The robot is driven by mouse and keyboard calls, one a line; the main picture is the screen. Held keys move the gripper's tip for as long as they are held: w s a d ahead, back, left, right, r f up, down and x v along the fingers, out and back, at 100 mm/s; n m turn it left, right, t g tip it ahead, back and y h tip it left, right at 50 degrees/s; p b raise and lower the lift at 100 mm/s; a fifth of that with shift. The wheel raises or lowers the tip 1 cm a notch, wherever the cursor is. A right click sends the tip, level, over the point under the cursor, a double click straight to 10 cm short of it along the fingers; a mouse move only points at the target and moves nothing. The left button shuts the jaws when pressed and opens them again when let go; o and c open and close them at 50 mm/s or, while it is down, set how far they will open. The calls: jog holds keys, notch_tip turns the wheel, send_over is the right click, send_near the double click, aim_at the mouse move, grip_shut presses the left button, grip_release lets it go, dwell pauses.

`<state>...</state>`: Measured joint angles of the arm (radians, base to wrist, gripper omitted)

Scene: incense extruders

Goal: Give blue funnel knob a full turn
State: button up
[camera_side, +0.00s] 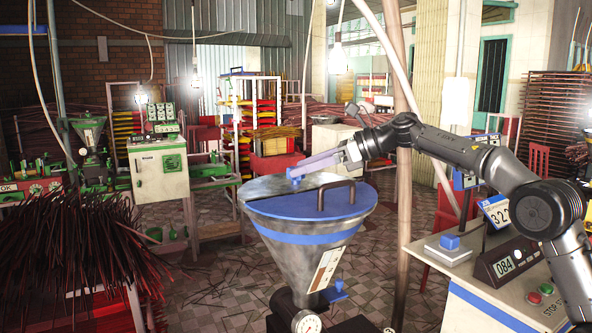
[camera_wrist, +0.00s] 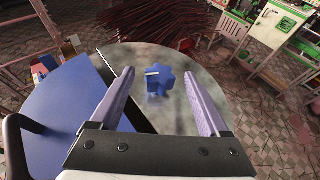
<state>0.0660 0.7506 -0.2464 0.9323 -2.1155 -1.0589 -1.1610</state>
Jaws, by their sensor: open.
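In the side view the knob (camera_side: 294,175) shows at the back left of the funnel (camera_side: 305,255), partly hidden by my fingers. My gripper (camera_wrist: 158,77) is open, with its two lilac fingers on either side of the knob and a gap on each side. In the side view my gripper (camera_side: 303,167) reaches in from the right, low over the funnel top. I cannot tell whether a fingertip touches the knob.
A blue hinged lid (camera_side: 285,207) with a dark handle (camera_side: 336,196) covers the near part of the funnel top. A dial gauge (camera_side: 307,322) is below. A bench (camera_side: 465,262) with a numbered box stands right. Dark red sticks (camera_side: 70,245) are heaped left.

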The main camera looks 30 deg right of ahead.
jog(key=shift+x, duration=1.25)
jog(key=shift+c, duration=0.2)
grip_shut()
